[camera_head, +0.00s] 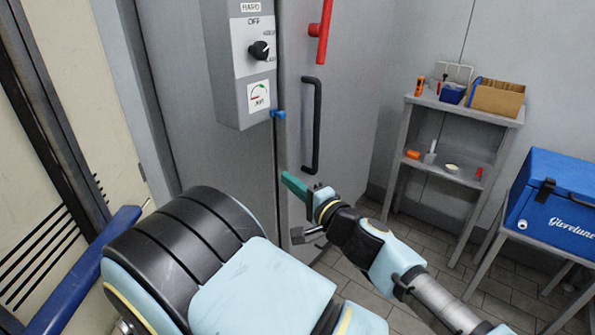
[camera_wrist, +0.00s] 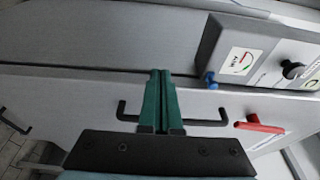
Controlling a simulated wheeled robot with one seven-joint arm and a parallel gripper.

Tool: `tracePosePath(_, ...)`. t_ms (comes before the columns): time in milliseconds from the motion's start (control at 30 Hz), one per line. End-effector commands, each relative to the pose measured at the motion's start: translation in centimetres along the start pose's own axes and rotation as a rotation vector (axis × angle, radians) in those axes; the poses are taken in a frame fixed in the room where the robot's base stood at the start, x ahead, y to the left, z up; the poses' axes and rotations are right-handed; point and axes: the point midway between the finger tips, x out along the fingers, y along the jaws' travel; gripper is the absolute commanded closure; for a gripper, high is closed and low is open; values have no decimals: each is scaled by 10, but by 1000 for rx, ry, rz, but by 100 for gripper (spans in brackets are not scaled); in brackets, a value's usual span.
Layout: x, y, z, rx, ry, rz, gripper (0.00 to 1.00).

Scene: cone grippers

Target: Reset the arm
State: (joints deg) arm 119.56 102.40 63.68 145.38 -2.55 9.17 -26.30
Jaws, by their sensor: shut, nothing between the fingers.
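My gripper (camera_head: 296,186) has green fingers and sits at the end of my pale blue and black arm. In the head view it is in front of the grey cabinet (camera_head: 345,95), just left of the lower end of the black door handle (camera_head: 312,125). In the wrist view the fingers (camera_wrist: 159,78) are shut together with nothing between them. They overlap the black handle (camera_wrist: 205,122) in that picture; whether they touch it I cannot tell.
A control box (camera_head: 241,65) with a black knob (camera_head: 260,50) is on the cabinet, with a blue knob (camera_head: 278,114) below and a red handle (camera_head: 322,30) at right. A grey shelf (camera_head: 455,110) and blue cooler box (camera_head: 555,205) stand right. Tiled floor lies between.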

Motion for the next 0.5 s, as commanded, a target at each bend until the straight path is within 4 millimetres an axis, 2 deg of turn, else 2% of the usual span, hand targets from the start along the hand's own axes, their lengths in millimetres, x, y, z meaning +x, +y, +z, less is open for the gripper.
tracePosePath(133,7,17,24,23,-87,71,100)
tracePosePath(267,14,51,65,64,-253,223,100)
tracePosePath(400,2,88,107,95,-440,431,100)
tracePosePath(500,-14,108,126,98,-550,582,100)
